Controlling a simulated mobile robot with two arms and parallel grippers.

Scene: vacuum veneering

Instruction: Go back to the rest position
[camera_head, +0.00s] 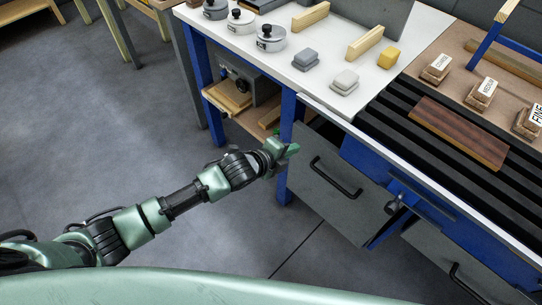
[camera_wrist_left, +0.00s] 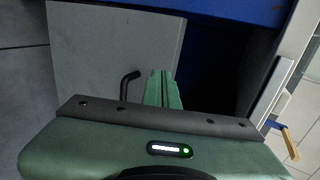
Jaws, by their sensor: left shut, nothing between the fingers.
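My left gripper (camera_head: 291,150) reaches in from the left in the head view, just in front of the workbench's left end. Its green fingers are together and empty. In the left wrist view the closed fingers (camera_wrist_left: 162,90) point at a grey drawer front (camera_wrist_left: 115,50) with a black handle (camera_wrist_left: 127,84) beside them. In the head view the grey drawer (camera_head: 335,185) stands pulled out from the blue bench frame, to the right of the gripper. I cannot tell whether the fingers touch it. My right gripper is not in view.
The white bench top (camera_head: 300,48) holds grey pots, grey blocks and a yellow block (camera_head: 389,57). A dark wood board (camera_head: 458,132) lies on the black slats (camera_head: 400,110). A shelf with a wooden tray (camera_head: 228,97) is under the bench. The grey floor (camera_head: 90,130) at left is clear.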

